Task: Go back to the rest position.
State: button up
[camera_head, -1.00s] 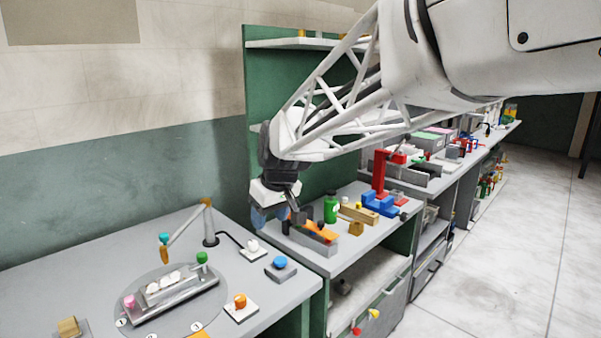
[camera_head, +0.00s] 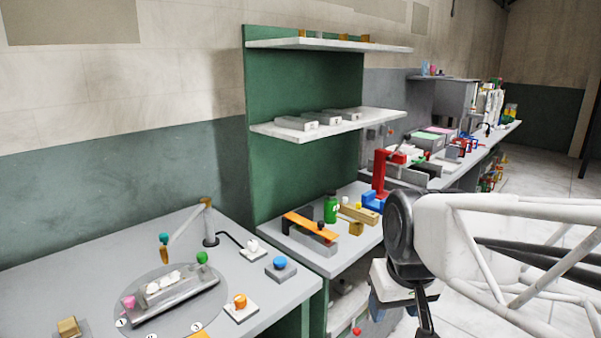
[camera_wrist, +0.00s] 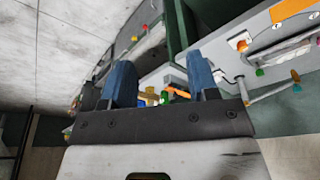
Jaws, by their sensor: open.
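My gripper (camera_wrist: 160,88) shows in the wrist view with its two blue fingers spread wide apart and nothing between them. In the head view my gripper (camera_head: 400,310) hangs at the lower right, in front of the workbench and over the floor side. Its fingertips are partly hidden by the wrist there. It touches nothing that I can see.
The near table (camera_head: 90,270) holds a round plate with a metal mould, and coloured buttons. The middle bench (camera_head: 330,262) carries an orange strip (camera_head: 310,225) on a grey block, a green bottle (camera_head: 331,209) and a red press (camera_head: 381,172). Open floor (camera_head: 540,190) lies right.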

jog(key=s+d+f+m, duration=0.1)
jog(key=s+d+f, duration=0.2)
jog(key=s, duration=0.4)
jog(key=shift+d+m, duration=0.25)
jog(key=shift+m, duration=0.15)
jog(key=shift+h, duration=0.3)
dwell(2.1)
